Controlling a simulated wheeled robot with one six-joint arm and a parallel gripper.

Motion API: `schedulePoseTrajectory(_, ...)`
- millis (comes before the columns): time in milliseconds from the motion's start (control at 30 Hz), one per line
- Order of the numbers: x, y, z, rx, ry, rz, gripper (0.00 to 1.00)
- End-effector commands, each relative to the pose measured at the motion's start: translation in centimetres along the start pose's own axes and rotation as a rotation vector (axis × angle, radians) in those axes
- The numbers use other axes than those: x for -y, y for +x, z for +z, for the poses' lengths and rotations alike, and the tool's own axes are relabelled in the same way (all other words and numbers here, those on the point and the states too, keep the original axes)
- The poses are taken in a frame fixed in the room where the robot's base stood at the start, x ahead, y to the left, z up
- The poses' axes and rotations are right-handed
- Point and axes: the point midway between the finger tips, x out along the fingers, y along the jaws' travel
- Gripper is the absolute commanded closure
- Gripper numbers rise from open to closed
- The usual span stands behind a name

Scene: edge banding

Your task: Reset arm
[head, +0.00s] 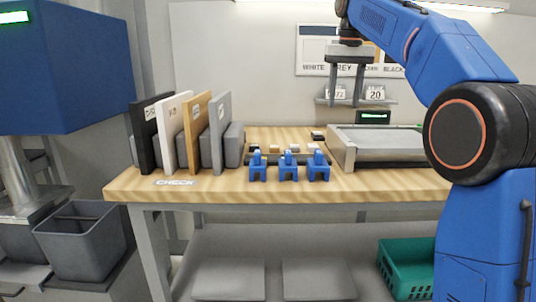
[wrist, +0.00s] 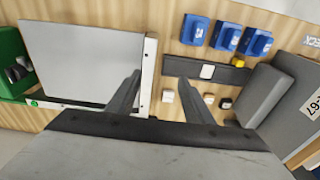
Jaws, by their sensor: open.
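My gripper (head: 345,104) is open and empty. It hangs pointing down, raised above the back of the wooden workbench (head: 380,182), left of my blue arm. In the wrist view, the two fingers (wrist: 159,80) are spread apart with nothing between them. Below them are the edge of the grey-topped tray-like fixture (wrist: 82,60) and bare wood.
Black, white, wood-coloured and grey panels (head: 220,133) stand upright at the bench's left. Several blue clamps (head: 288,170) line the front middle, with small blocks behind. The fixture (head: 385,140) fills the right side. A shelf with cards (head: 352,101) is behind my gripper.

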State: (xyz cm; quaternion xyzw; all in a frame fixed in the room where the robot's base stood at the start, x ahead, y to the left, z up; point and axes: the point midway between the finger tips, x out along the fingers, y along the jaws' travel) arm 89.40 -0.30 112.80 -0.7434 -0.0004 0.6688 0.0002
Motion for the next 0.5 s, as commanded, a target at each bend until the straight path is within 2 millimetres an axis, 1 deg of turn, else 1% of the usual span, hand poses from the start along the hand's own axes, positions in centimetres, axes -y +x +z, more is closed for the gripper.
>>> schedulePoseTrajectory(267, -0.7, 0.2, 2.2, -0.02, 0.0, -0.002, 0.53)
schedulePoseTrajectory(467, -1.4, 0.9, 4.8, -0.041, 0.0, -0.003, 0.53)
schedulePoseTrajectory(500, -1.6, 1.1, 5.6, -0.046, 0.0, -0.004, 0.53)
